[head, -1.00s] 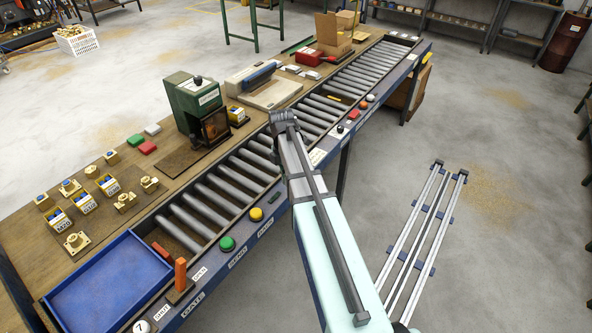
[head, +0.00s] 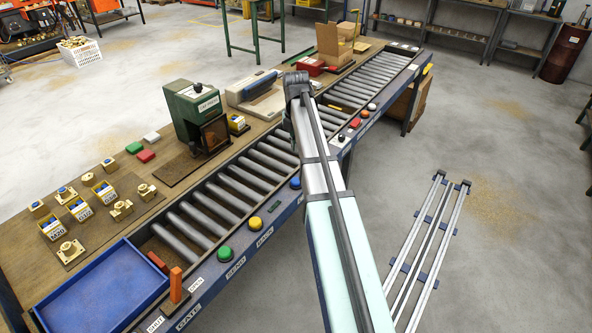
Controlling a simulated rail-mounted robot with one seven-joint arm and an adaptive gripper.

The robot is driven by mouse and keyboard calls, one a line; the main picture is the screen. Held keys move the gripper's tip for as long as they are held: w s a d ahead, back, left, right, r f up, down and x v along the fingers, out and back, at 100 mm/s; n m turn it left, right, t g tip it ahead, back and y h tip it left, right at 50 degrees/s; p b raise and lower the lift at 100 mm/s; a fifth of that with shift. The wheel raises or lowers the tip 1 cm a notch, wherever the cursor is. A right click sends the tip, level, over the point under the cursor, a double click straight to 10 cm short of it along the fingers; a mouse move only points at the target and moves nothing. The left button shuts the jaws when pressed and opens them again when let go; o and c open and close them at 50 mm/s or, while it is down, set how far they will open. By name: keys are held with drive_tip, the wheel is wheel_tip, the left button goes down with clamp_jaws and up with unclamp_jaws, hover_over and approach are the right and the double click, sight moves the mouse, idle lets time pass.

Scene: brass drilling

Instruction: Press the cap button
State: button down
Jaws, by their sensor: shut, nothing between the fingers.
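Several coloured buttons line the conveyor's front rail in the head view. A green button (head: 224,253) and a yellow button (head: 255,223) are nearest, beside labels that look like SEND and BACK. A blue button (head: 295,182) shows just left of my arm. Farther along are a black button (head: 341,138), a red button (head: 355,123) and a white button (head: 372,107). I cannot read a cap label on any of them. My arm rises across the rail between the blue and the black button. My gripper is not visible.
A green press (head: 195,108) stands behind the roller conveyor (head: 212,203). A blue tray (head: 105,290) and an orange lever (head: 176,284) are at the near end. Brass parts (head: 70,250) lie on the bench at left. The floor at right is open around a rail (head: 432,250).

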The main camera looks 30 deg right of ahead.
sight(296, 181)
wheel_tip(296, 181, down, 14)
drive_tip(key=p, duration=0.4)
drive_tip(key=shift+r, duration=0.1)
drive_tip(key=shift+f, duration=0.2)
drive_tip(key=shift+f+b, duration=0.6)
drive_tip(key=shift+f, duration=0.3)
drive_tip(key=shift+s+f, duration=0.1)
drive_tip(key=shift+s, duration=0.1)
drive_tip(key=shift+r+p, duration=0.45)
drive_tip(key=shift+r, duration=0.15)
wheel_tip(296, 181, up, 14)
drive_tip(key=b, duration=0.1)
drive_tip(key=shift+w+f, duration=0.15)
drive_tip(key=shift+f, duration=0.05)
